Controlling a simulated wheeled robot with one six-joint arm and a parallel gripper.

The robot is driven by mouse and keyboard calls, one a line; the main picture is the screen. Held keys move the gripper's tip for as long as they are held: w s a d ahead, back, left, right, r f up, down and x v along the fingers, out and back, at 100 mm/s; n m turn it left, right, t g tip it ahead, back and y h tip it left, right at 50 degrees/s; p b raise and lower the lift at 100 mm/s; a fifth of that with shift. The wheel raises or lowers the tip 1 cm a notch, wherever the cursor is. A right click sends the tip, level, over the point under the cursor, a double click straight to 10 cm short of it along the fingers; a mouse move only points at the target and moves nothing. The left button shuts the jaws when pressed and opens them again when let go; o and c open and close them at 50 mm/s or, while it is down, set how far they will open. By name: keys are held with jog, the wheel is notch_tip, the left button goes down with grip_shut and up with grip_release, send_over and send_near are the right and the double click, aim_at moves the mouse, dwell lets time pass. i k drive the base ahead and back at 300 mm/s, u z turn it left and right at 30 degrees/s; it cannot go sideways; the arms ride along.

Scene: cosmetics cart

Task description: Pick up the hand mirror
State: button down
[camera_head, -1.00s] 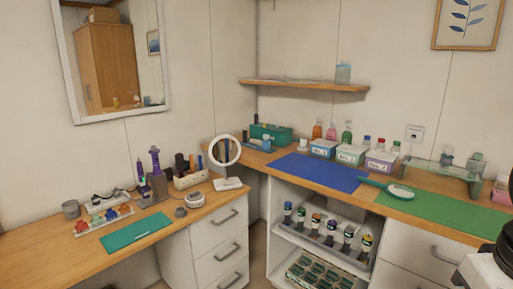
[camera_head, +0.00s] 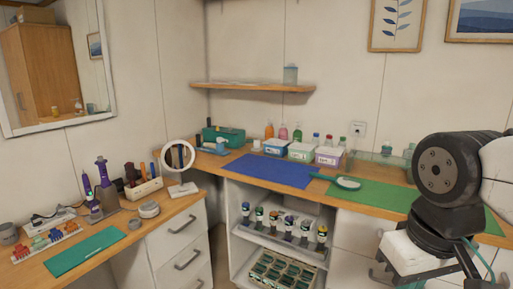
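The hand mirror (camera_head: 347,183) has a green handle and a pale oval head. It lies flat on the wooden counter, its handle pointing left near the blue mat and its head at the left edge of the green mat. My arm is in the right foreground of the head view, with my gripper (camera_head: 410,275) low at its end and partly cut off by the bottom edge. It appears nearer to me and apart from the mirror. Its finger opening cannot be made out.
The blue mat (camera_head: 270,171) and green mat (camera_head: 385,198) lie on the counter (camera_head: 226,157). Lidded boxes (camera_head: 301,151) and bottles stand behind. A clear low screen (camera_head: 375,161) stands behind the green mat. Shelves below hold several bottles.

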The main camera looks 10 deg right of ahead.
aim_at(348, 184)
jog(key=u, duration=0.35)
jog(key=i, duration=2.15)
jog(key=z, duration=0.6)
